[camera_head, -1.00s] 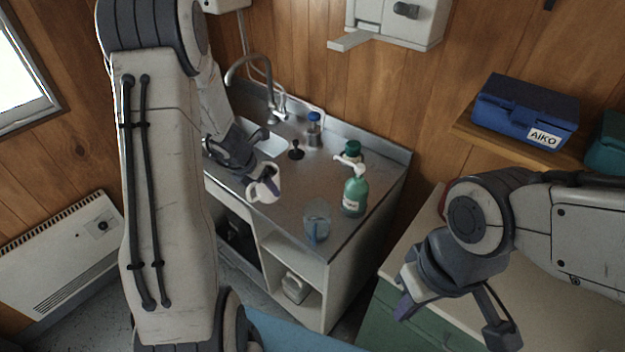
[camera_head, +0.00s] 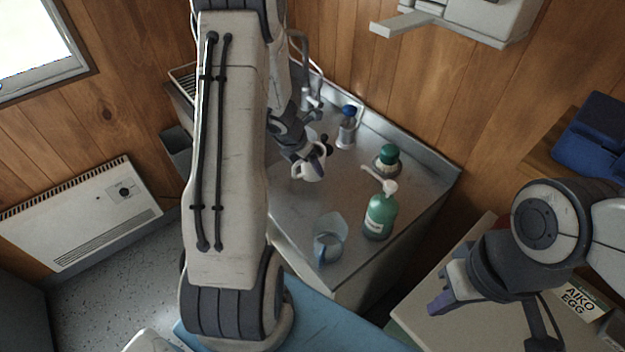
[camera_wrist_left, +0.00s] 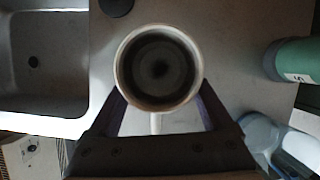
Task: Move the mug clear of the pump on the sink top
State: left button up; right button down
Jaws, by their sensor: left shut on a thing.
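The white mug (camera_head: 309,172) is in the jaws of my left gripper (camera_head: 303,158), over the sink top (camera_head: 290,208). In the left wrist view I look down into the mug (camera_wrist_left: 158,68), with its handle between the shut fingers (camera_wrist_left: 158,118). I cannot tell whether its base touches the top. The green pump bottle (camera_head: 379,214) with a white head stands upright to the right, apart from the mug; it also shows at the right of the left wrist view (camera_wrist_left: 298,60). My right gripper (camera_head: 490,322) is open and empty at lower right.
A clear bluish jug (camera_head: 328,248) stands near the front edge, left of the pump. A green-capped container (camera_head: 387,158) stands behind the pump. The sink basin (camera_wrist_left: 45,65) lies left.

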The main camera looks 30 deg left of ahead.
aim_at(308, 172)
pick_arm(q)
jog(key=shift+f+b, duration=1.1)
jog(key=shift+f, duration=0.75)
jog(key=shift+d, duration=0.1)
jog(key=shift+f, duration=0.2)
jog(key=o, duration=1.5)
jog(key=shift+r, duration=0.1)
jog(key=shift+r, duration=0.25)
jog(key=p+v, duration=0.5)
jog(key=v, duration=0.6)
jog(key=shift+s+r, duration=0.25)
